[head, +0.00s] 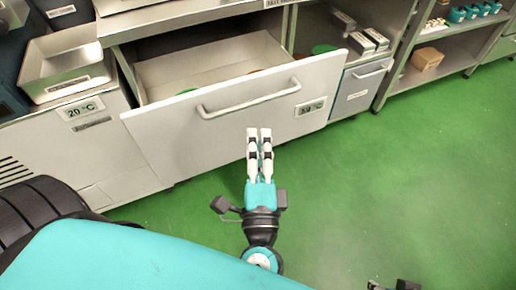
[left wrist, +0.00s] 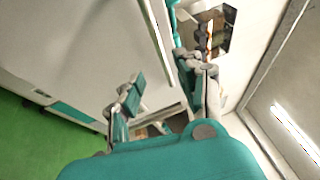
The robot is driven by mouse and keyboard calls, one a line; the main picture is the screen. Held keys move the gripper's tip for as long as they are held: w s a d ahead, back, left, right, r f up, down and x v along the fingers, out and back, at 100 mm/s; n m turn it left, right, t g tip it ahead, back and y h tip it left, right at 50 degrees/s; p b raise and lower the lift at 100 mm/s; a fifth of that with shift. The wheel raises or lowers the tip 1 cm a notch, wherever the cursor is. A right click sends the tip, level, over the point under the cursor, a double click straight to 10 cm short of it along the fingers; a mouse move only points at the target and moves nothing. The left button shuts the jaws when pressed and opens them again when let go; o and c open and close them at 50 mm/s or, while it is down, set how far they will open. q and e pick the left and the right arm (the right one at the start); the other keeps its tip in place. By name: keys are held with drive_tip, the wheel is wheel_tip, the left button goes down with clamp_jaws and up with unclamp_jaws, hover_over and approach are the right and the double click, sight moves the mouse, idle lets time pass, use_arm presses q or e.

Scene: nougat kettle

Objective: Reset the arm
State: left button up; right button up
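My left gripper (head: 259,140) is in front of the pulled-out drawer (head: 165,140), below its bar handle (head: 250,100) in the head view, and apart from the handle. Its two pale fingers look close together from above. In the left wrist view the fingers (left wrist: 165,88) stand apart with nothing between them, so it is open and empty. Only a small dark piece (head: 395,286) shows at the bottom edge of the head view. It may belong to my right gripper, and its fingers cannot be made out.
The drawer holds a green item (head: 325,49) and partly hidden brown ones. A metal tray (head: 70,88) stands on the left counter. Shelves with white boxes (head: 376,38) and a cardboard box (head: 427,58) are at the right. The green floor (head: 400,180) is clear at the right.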

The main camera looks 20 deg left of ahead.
use_arm(q)
drive_tip(key=shift+s+d+f, duration=0.1)
drive_tip(key=shift+s+d, duration=0.2)
drive_tip(key=shift+s, duration=0.2)
